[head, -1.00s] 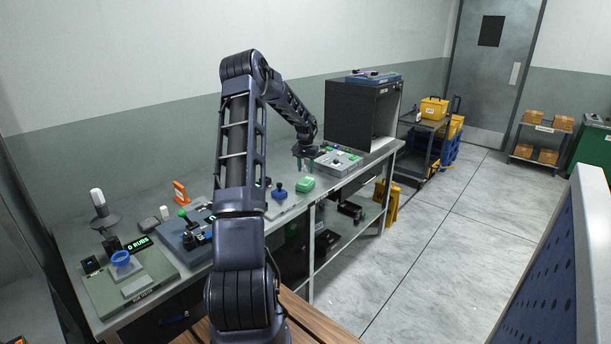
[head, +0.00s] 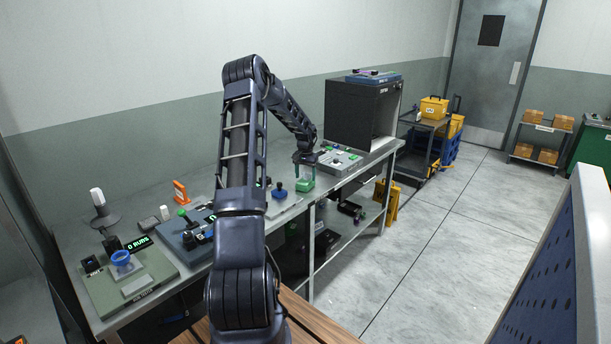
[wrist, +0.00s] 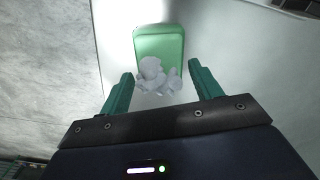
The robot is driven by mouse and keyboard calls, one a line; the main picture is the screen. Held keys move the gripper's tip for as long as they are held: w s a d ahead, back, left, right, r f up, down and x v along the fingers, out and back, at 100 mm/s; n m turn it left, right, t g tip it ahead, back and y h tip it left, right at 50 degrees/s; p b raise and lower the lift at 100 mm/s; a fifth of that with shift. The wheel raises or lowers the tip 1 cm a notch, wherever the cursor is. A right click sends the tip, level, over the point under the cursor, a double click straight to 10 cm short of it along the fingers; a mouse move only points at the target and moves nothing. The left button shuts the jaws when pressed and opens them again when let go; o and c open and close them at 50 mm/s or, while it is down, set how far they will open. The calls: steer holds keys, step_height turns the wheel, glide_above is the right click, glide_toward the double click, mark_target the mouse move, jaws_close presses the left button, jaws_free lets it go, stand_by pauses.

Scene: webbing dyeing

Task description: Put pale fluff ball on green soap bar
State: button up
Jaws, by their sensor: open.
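The green soap bar (wrist: 165,42) lies on the bench top near its front edge; it also shows in the head view (head: 305,186). The pale fluff ball (wrist: 156,77), a lumpy grey-white clump, overlaps the soap bar's near end in the wrist view. It looks to rest against or on that end; I cannot tell how firmly. My gripper (wrist: 160,80) is open, with its green fingers on either side of the fluff, apart from it. In the head view my gripper (head: 304,170) is right at the soap bar, and the fluff cannot be made out.
A blue-knobbed device (head: 279,192) stands left of the soap bar. A grey control panel (head: 340,160) with buttons lies to the right, before a dark cabinet (head: 352,115). The bench edge is close, with open floor (head: 430,235) beyond.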

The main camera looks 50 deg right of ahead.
mark_target(306, 173)
step_height(306, 173, up, 12)
steer(key=w+a+r+n+t, duration=0.1)
steer(key=w+a+r, duration=0.2)
steer(key=a+r, duration=0.45)
steer(key=w+a+r+n, duration=0.2)
steer(key=w+a+r, duration=0.15)
steer(key=a, duration=0.75)
steer(key=s+a+r+n, duration=0.1)
steer(key=a+r, duration=0.2)
steer(key=a, duration=0.4)
steer(key=s+a+r+n+t, duration=0.1)
steer(key=a+r, duration=0.1)
steer(key=a, duration=0.5)
steer(key=s+a+r+n, duration=0.1)
steer(key=a+r, duration=0.2)
steer(key=a, duration=0.4)
steer(key=s+a+r+n+t, duration=0.15)
steer(key=s+a, duration=0.25)
steer(key=a, duration=0.5)
steer(key=s+a+n, duration=0.2)
steer(key=s+a, duration=0.3)
steer(key=a, duration=0.3)
steer(key=s+a+f+n+t, duration=0.1)
steer(key=s+a+f+n, duration=0.2)
steer(key=s+a, duration=0.7)
steer(key=shift+s+a+f+n, duration=0.3)
steer(key=shift+s+n, duration=0.15)
steer(key=shift+s, duration=0.35)
